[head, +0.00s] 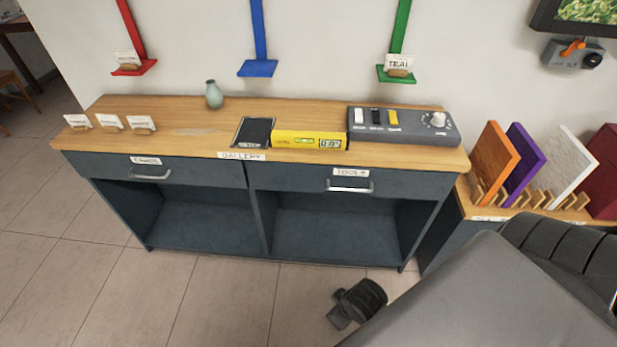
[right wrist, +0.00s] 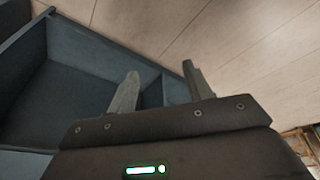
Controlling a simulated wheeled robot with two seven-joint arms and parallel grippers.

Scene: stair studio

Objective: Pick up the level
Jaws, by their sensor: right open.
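The level (head: 309,140) is a yellow bar with a green vial and a small digital display. It lies on the wooden top of the cabinet, between a dark tray and a grey control box. My right gripper shows in the right wrist view (right wrist: 160,88), its two fingers apart with nothing between them. Beyond the fingers are the cabinet's dark open shelf and the tiled floor, and the level is not in that view. My left gripper is not in view.
The cabinet top (head: 190,132) also holds the dark tray (head: 253,131), the control box (head: 405,124), a green vase (head: 213,94) and small cards at left. Two drawers have handles (head: 349,187). Colored panels (head: 497,162) stand on a lower shelf at right. Floor in front is clear.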

